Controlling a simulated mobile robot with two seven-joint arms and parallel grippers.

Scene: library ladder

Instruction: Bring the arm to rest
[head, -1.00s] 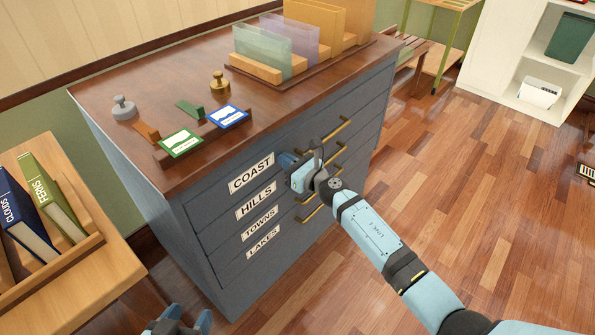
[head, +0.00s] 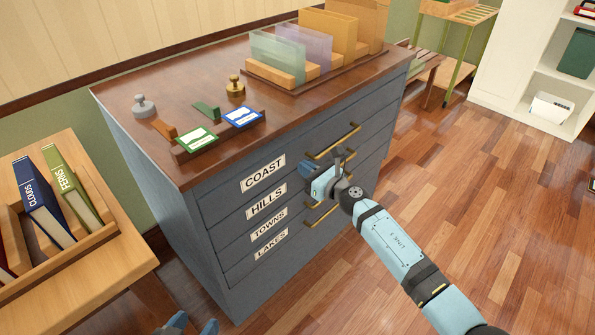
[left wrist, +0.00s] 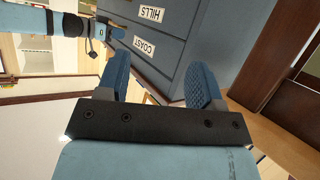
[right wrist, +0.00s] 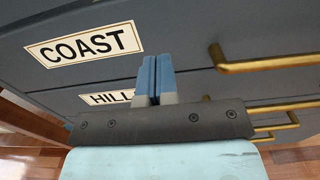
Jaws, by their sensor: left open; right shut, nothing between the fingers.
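My right arm reaches in from the lower right of the head view. Its gripper (head: 308,172) is in front of the grey-blue drawer cabinet (head: 185,230), between the labels and the brass handles. In the right wrist view the right gripper's fingers (right wrist: 155,75) are together and empty, just below the COAST label (right wrist: 85,47) and partly over the HILLS label (right wrist: 108,98). My left gripper (head: 192,328) shows only at the bottom edge of the head view. In the left wrist view the left gripper's fingers (left wrist: 162,82) are wide apart with nothing between them.
Brass handles (head: 333,141) stick out from the drawer fronts close to my right gripper. The cabinet top holds stamps (head: 235,87), cards (head: 197,138) and a file rack (head: 285,75). A wooden table with books (head: 75,190) stands at the left.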

